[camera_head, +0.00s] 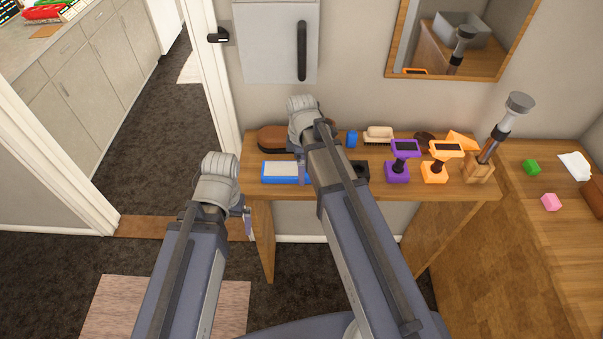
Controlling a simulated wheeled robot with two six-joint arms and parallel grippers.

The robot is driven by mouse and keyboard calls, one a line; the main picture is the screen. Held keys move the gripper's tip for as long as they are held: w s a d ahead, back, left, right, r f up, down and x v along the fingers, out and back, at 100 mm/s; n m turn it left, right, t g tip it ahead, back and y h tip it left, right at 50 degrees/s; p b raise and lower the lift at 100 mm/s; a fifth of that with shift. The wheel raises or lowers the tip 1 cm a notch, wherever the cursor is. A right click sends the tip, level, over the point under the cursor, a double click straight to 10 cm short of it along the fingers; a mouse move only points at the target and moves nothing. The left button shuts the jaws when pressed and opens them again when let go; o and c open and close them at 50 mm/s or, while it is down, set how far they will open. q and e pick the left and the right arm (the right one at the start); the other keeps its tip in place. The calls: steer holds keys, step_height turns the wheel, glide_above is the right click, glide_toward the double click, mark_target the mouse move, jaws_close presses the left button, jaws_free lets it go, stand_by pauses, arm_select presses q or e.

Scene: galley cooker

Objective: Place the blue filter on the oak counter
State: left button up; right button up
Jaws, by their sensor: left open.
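The blue filter (279,172), a flat panel with a blue frame and pale face, lies on the left part of a narrow wooden counter (330,191). My right wrist and gripper (303,169) are over or beside its right end and hide part of it; whether they touch cannot be told. My left gripper (247,219) is open and empty, in front of the counter's left end, apart from the filter. A second wood-topped counter (560,235) stands at the right. I cannot tell from the picture which one is the oak counter.
On the narrow counter are a brown oval object (272,139), a small blue object (351,139), a brush (379,134), purple (398,170) and orange (436,172) devices and a tall grey tool (496,140). Green (531,167) and pink (551,202) blocks sit on the right counter.

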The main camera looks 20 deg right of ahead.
steer(key=c, duration=1)
steer(key=shift+r, duration=0.15)
steer(key=shift+c, duration=0.2)
step_height(320, 180, up, 10)
steer(key=p, duration=1)
